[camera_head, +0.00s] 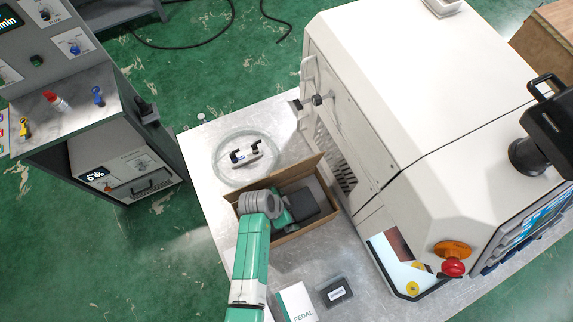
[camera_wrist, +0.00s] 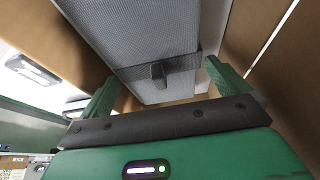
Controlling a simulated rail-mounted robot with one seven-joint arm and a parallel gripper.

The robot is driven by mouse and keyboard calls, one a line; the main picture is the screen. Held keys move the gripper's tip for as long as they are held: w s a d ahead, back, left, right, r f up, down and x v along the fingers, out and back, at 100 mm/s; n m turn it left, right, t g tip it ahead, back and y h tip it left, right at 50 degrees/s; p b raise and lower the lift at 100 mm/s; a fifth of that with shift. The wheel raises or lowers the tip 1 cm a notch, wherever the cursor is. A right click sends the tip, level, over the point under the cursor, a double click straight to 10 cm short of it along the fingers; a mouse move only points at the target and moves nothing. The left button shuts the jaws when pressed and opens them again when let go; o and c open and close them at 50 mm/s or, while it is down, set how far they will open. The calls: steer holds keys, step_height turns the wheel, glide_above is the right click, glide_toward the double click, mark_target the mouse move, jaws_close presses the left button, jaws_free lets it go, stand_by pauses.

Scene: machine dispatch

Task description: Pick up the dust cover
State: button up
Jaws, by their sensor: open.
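A dark grey item (camera_head: 318,201), which I take to be the dust cover, lies in an open cardboard box (camera_head: 289,237) on the metal table. In the wrist view it is a grey mesh-textured block (camera_wrist: 150,35) with a dark band and a small tab (camera_wrist: 158,73). My gripper (camera_head: 284,211) reaches down into the box at the item's left side. In the wrist view my gripper (camera_wrist: 160,88) is open, with one green finger on either side of the item's near end. I cannot tell whether the fingers touch it.
The box walls stand close around my gripper. A round clear dish (camera_head: 229,178) with a small white-and-black part sits behind the box. A white PEDAL box (camera_head: 297,302) and a dark labelled case (camera_head: 335,292) lie in front. A large white machine (camera_head: 400,80) stands right of the box.

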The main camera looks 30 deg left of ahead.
steer(key=c, duration=0.8)
steer(key=shift+s+r, duration=0.1)
steer(key=shift+r, duration=0.1)
steer(key=r, duration=0.6)
steer(key=shift+s+d+r, duration=0.1)
steer(key=shift+s+r, duration=0.1)
steer(key=shift+r, duration=0.15)
steer(key=s+d+b, duration=0.1)
steer(key=s+d, duration=0.1)
steer(key=s, duration=0.7)
steer(key=s+d+b, duration=0.1)
steer(key=s+d, duration=0.1)
steer(key=s, duration=0.7)
steer(key=shift+s+d, duration=0.4)
